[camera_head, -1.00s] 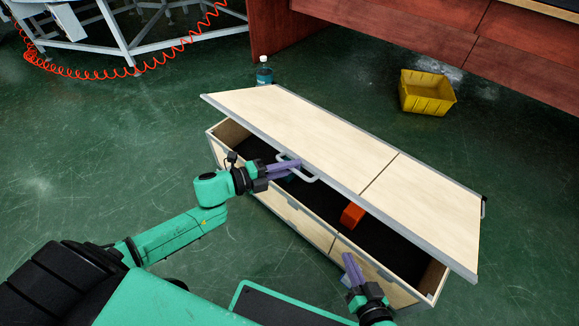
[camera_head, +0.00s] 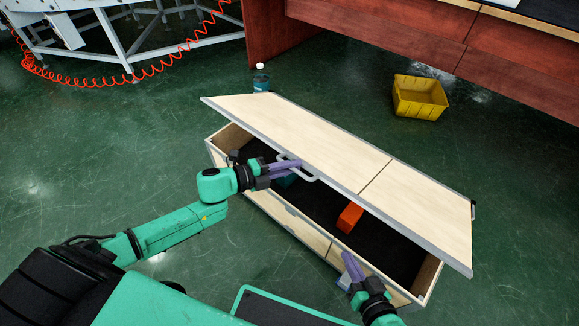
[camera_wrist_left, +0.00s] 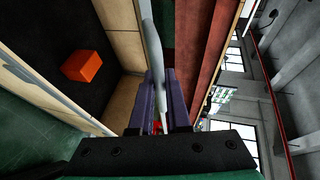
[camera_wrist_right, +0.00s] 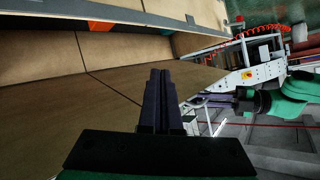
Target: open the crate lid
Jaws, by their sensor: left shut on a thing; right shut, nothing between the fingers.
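The wooden crate (camera_head: 300,231) stands on the floor in the head view, with a dark inside. Its pale wooden lid (camera_head: 320,143) is tilted up, with the front edge raised above the box. My left gripper (camera_head: 296,164) is shut on the white lid handle (camera_head: 310,177); the handle also runs between the fingers in the left wrist view (camera_wrist_left: 154,50). My right gripper (camera_head: 349,262) is shut and empty near the crate's front right side. Its closed fingers show in the right wrist view (camera_wrist_right: 160,85).
An orange block (camera_head: 349,217) lies inside the crate, also in the left wrist view (camera_wrist_left: 82,66). A teal item (camera_head: 287,181) is partly hidden by my left gripper. A bottle (camera_head: 261,79) and a yellow bin (camera_head: 419,97) stand behind the crate. Green floor (camera_head: 90,150) is clear at left.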

